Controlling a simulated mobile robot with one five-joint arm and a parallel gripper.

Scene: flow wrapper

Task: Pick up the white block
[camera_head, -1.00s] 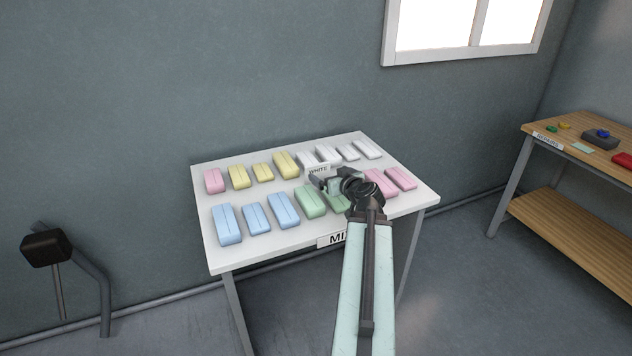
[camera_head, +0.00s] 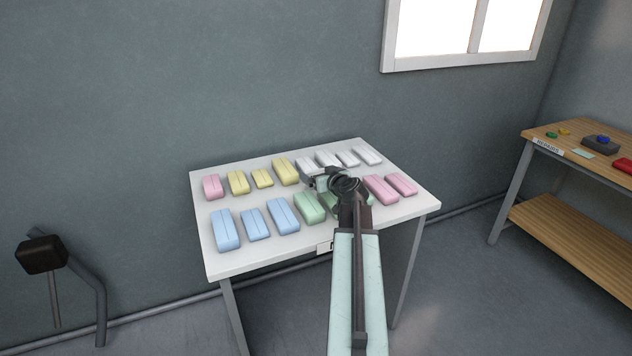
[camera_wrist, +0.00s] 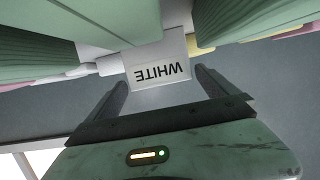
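Several white blocks (camera_head: 367,155) lie in the back row of the white table, at its right half. My gripper (camera_head: 313,178) is low over the table, in front of the leftmost white block (camera_head: 305,164), which it partly hides. In the wrist view a white label reading WHITE (camera_wrist: 160,72) shows between the two spread fingers of my gripper (camera_wrist: 163,82). The fingers look apart, with nothing clearly gripped. I cannot tell whether they touch anything.
Green blocks (camera_head: 309,206) lie close to my gripper and loom at both upper sides of the wrist view (camera_wrist: 35,55). Blue blocks (camera_head: 255,222), yellow blocks (camera_head: 285,171) and pink blocks (camera_head: 380,189) share the table (camera_head: 270,262). A wooden bench (camera_head: 560,145) stands at right.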

